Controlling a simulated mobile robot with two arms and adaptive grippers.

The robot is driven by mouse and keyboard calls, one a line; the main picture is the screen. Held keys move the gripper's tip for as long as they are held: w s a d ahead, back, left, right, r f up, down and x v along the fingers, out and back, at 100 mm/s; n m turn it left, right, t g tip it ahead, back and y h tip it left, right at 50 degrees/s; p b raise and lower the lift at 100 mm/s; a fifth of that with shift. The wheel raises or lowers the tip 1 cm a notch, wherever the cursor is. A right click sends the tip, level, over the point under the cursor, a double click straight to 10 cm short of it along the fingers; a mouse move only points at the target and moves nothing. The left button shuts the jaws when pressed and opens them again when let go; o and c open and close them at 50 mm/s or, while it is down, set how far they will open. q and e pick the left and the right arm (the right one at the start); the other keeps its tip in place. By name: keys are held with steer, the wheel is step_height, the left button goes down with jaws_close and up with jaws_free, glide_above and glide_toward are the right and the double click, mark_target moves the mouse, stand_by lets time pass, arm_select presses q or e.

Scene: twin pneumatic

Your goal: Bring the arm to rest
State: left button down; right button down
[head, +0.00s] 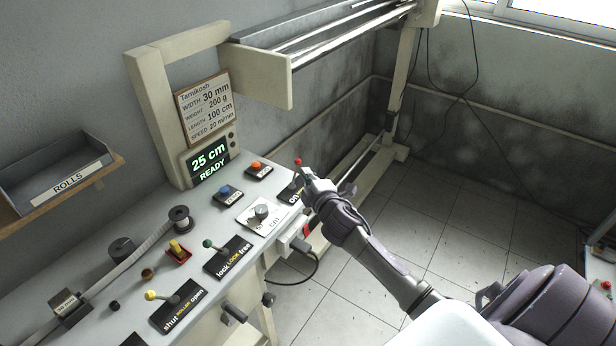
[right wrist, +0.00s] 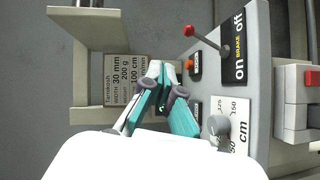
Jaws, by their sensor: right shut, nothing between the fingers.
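My right arm reaches in from the lower right in the head view. Its gripper (head: 309,181) is shut and empty over the right end of the control bench, by the brake plate (head: 291,193). The right wrist view shows the two fingers (right wrist: 162,72) brought together with nothing between them. The brake lever's red knob (right wrist: 189,30) is to the right of the fingertips in that view, apart from them. In the head view the red knob (head: 298,162) shows just beyond the gripper, which hides part of the brake plate. My left gripper is not in view.
The bench carries a cm dial (head: 261,212), a lock lever (head: 208,243), a roller lever (head: 150,295) and a spool (head: 180,217). The display (head: 209,164) reads 25 cm READY. A frame with rails (head: 330,35) stands behind. The tiled floor (head: 470,240) is open to the right.

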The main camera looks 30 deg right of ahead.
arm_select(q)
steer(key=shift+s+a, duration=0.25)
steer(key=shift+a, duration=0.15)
